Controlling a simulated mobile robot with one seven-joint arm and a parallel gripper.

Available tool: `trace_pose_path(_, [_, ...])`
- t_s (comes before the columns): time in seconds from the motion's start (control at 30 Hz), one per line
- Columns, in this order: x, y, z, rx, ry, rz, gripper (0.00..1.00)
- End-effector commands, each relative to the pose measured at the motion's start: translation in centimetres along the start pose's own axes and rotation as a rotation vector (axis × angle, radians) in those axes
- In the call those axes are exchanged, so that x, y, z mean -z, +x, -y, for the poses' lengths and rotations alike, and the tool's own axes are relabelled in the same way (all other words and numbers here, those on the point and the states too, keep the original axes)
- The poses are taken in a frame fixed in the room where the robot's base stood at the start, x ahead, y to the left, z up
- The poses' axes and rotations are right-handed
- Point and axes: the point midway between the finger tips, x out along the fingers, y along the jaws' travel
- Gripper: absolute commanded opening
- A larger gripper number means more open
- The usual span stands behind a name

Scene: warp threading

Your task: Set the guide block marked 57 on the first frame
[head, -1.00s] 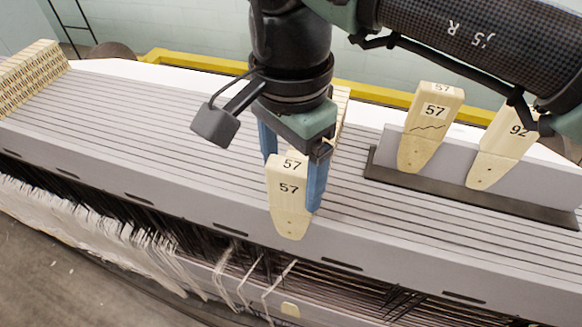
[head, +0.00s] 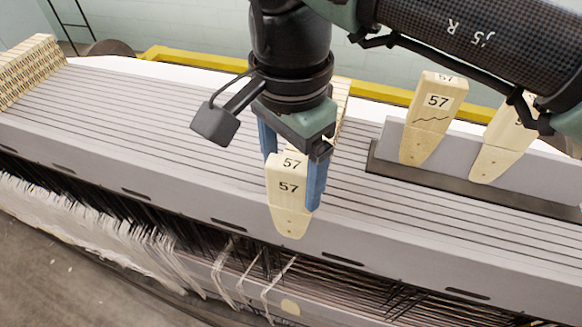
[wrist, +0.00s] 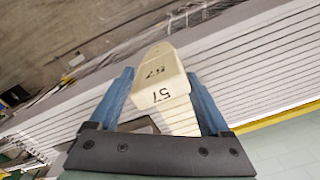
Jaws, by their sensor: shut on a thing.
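My gripper (head: 291,170) is shut on a cream guide block (head: 289,205) marked 57 on its top and face. The block hangs upright, rounded end down, over the front part of the long grey frames (head: 170,125). In the wrist view, the same block (wrist: 158,75) sits between the blue fingers (wrist: 160,88). I cannot tell whether its lower end touches a frame. A second block (head: 428,125) marked 57, with a jagged line under the number, stands in a holder at the right.
A packed row of cream blocks (head: 30,72) stands at the far left. White threads (head: 110,225) hang along the front. A yellow rail (head: 190,62) runs behind.

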Motion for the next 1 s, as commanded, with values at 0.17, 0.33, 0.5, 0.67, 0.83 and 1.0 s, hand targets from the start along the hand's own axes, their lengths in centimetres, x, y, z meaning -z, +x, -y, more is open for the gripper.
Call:
trace_pose_path(0.17, [0.04,0.46,0.02,0.001,0.000,-0.001,0.41])
trace_pose_path(0.33, [0.04,0.39,0.01,0.001,0.000,-0.001,0.41])
trace_pose_path(0.5, [0.03,0.40,0.01,0.000,0.000,-0.001,1.00])
trace_pose_path(0.67, [0.02,0.42,0.00,0.000,0.000,0.000,1.00])
trace_pose_path(0.83, [0.01,0.42,-0.01,0.000,0.000,0.000,1.00])
trace_pose_path(1.0, [0.00,-0.16,0.00,0.000,0.000,0.000,1.00])
